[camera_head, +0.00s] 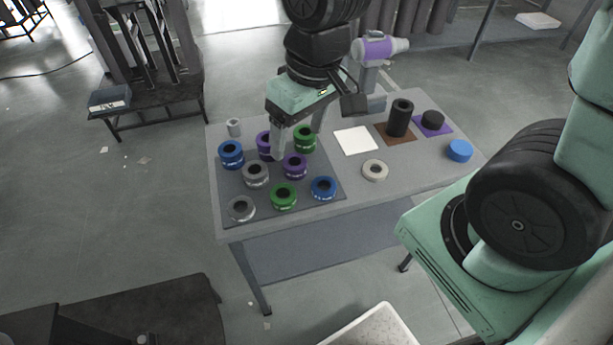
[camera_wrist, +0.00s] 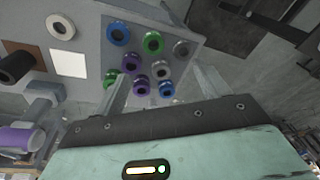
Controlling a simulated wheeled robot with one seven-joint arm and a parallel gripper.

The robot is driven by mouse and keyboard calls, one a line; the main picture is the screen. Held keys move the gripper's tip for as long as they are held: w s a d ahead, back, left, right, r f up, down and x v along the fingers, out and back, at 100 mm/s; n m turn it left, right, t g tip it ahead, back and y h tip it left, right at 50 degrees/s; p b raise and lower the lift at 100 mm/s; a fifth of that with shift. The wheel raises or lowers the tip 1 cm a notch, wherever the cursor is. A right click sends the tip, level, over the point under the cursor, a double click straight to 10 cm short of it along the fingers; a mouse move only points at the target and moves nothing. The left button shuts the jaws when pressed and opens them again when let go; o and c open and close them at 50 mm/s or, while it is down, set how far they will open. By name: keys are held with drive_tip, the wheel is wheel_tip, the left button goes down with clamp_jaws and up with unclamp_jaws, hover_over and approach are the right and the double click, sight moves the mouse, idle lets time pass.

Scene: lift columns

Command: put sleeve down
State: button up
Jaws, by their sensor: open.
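Several ring-shaped sleeves stand on a dark mat (camera_head: 331,171) on the left of the table. The back row has a blue sleeve (camera_head: 230,154), a purple sleeve (camera_head: 263,141) and a green sleeve (camera_head: 305,139). Nearer are a grey sleeve (camera_head: 255,174), another purple sleeve (camera_head: 294,167), another blue sleeve (camera_head: 323,188), another green sleeve (camera_head: 283,196) and another grey sleeve (camera_head: 241,208). My gripper (camera_head: 297,140) is open, pointing down over the back sleeves. In the wrist view nothing is held between its spread fingers (camera_wrist: 162,85). One finger partly hides the back purple sleeve.
A white square (camera_head: 355,141), a beige ring (camera_head: 375,170), a tall black cylinder (camera_head: 399,118) on brown, a short black cylinder (camera_head: 433,119) on purple and a blue disc (camera_head: 459,150) occupy the right. A purple-banded fixture (camera_head: 377,48) stands behind. A small grey cylinder (camera_head: 234,127) is back left.

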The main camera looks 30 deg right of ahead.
drive_tip(key=s+a+r+n+g, duration=0.1)
drive_tip(key=s+a+n, duration=0.3)
drive_tip(key=s, duration=0.7)
drive_tip(key=shift+a+r+h, duration=0.4)
drive_tip(key=shift+a+r, duration=0.1)
drive_tip(key=shift+a, duration=0.05)
drive_tip(key=shift+w, duration=0.1)
